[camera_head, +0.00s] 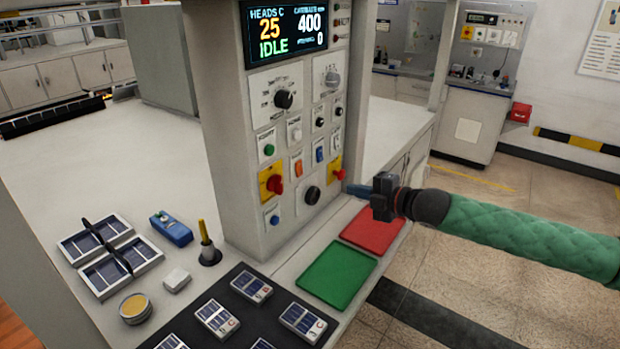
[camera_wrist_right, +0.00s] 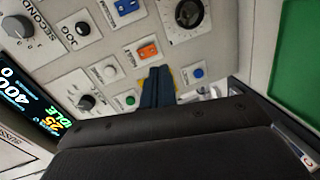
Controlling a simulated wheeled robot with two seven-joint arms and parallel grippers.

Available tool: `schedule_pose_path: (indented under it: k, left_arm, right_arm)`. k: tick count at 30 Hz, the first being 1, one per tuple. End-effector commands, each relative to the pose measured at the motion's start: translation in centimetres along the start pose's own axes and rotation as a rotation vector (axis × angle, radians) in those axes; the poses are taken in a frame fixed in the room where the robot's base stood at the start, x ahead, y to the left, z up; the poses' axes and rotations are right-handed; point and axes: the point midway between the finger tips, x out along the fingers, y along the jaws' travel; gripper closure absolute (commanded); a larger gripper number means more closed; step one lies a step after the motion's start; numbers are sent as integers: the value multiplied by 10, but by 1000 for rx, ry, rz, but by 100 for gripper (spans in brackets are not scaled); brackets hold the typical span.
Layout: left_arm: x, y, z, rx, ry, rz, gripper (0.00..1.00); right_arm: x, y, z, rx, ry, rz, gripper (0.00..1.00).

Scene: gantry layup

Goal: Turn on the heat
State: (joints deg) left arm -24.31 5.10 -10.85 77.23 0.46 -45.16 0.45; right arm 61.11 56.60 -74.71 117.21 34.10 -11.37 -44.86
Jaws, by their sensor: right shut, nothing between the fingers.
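The grey control panel (camera_head: 285,237) stands upright, its display (camera_head: 287,30) reading 25, 400 and IDLE. An orange rocker switch (camera_head: 298,166) sits in its lower middle, beside a blue rocker (camera_head: 319,150). The orange rocker also shows in the right wrist view (camera_wrist_right: 147,52), its label too blurred to read surely. My right gripper (camera_head: 352,189) is shut and empty at the panel's lower right in the head view. In the right wrist view its dark blue fingers (camera_wrist_right: 157,86) appear just below the orange rocker and cover most of a yellow plate. Contact cannot be told. My left gripper is out of view.
Red knobs on yellow plates (camera_head: 272,184) (camera_head: 336,171), a green button (camera_head: 269,150), a blue button (camera_head: 274,219) and black dials (camera_head: 312,195) crowd the panel. Green (camera_head: 338,274) and red (camera_head: 376,228) mats lie below. A blue tool (camera_head: 171,229) lies left.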

Motion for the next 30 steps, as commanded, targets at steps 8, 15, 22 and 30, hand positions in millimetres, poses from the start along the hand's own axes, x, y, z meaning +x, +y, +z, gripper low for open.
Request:
schedule_pose_path:
  k: [8, 15, 22, 30]
  left_arm:
    - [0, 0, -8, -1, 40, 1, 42]
    - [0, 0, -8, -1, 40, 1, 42]
    - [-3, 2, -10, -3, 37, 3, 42]
    - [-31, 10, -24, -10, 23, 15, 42]
  right_arm:
    - [-1, 10, -9, -118, 46, 52, 100]
    - [-1, 10, -9, -122, 45, 51, 100]
    - [6, 9, -10, -121, 45, 52, 100]
    - [39, 8, -12, -121, 46, 52, 100]
